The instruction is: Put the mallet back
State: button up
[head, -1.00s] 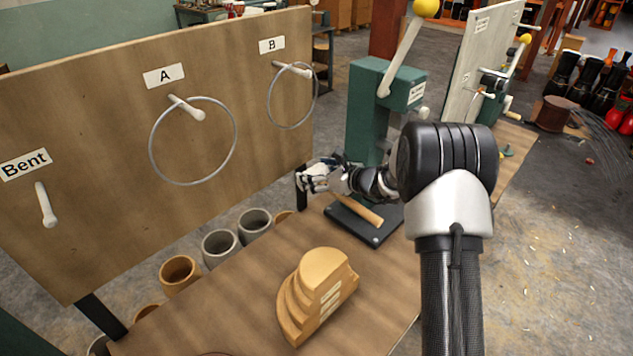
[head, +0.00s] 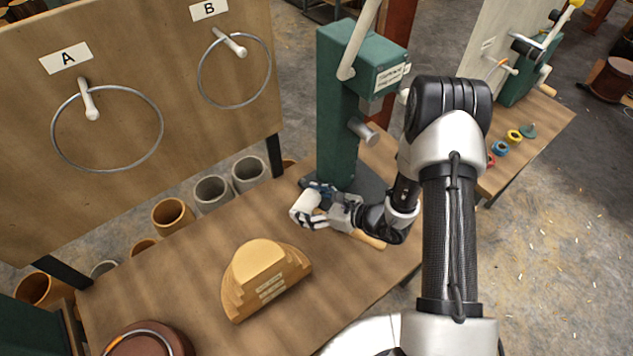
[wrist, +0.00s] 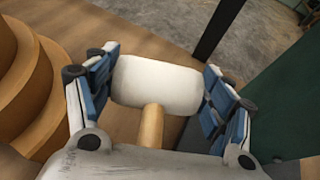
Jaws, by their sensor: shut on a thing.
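My gripper (head: 318,208) is shut on the mallet, with its fingers at both ends of the mallet's white head. The white head also shows in the wrist view (wrist: 157,85), with the wooden handle (wrist: 151,127) running back under the palm. In the head view the white head (head: 304,207) points left and the handle (head: 369,239) sticks out behind my fingers to the right. The mallet is over the workbench (head: 215,262), in front of the green press (head: 338,110). I cannot tell whether it touches the bench.
A stepped wooden block (head: 262,278) stands on the bench left of my gripper. A brown round piece (head: 150,342) is at the near left. A board (head: 150,45) at the back carries pegs with rings under labels A and B. Bare bench lies around the block.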

jog(key=shift+s+a+f+b, duration=0.1)
jog(key=shift+f+b, duration=0.25)
jog(key=shift+f, duration=0.15)
jog(key=shift+s+a+f+b, duration=0.1)
jog(key=shift+f+b, duration=0.25)
jog(key=shift+f, duration=0.15)
jog(key=shift+w+f+b, duration=0.1)
jog(key=shift+f+b, duration=1.35)
jog(key=shift+f, duration=0.9)
jog(key=shift+f+b, duration=0.45)
jog(key=o, duration=1.6)
jog(key=shift+d, duration=0.1)
jog(key=v, duration=1.2)
